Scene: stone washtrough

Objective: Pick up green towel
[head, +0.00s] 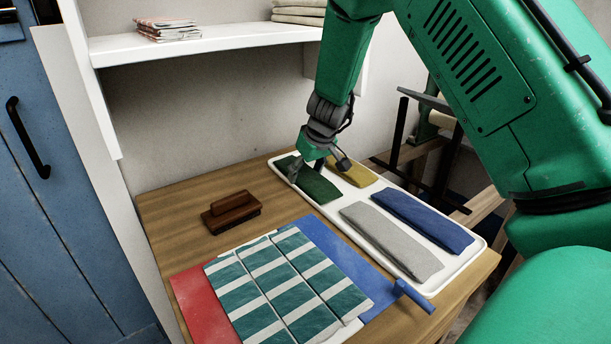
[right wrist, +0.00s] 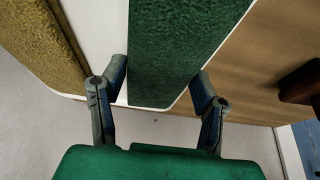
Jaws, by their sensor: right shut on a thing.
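The green towel (head: 317,187) lies folded at the far left end of the white tray (head: 424,288). My right gripper (head: 317,170) comes down over the towel and is shut on it. In the right wrist view, the fingers of the right gripper (right wrist: 158,82) sit at either side of the green towel (right wrist: 168,45). The towel appears to be still down at tray level. My left gripper is out of view.
Yellow (head: 353,171), blue (head: 423,220) and grey (head: 390,240) folded towels share the tray. A wooden brush (head: 231,212) and a striped cloth (head: 285,290) lie on the wooden table (head: 165,215). A white shelf (head: 215,42) is above.

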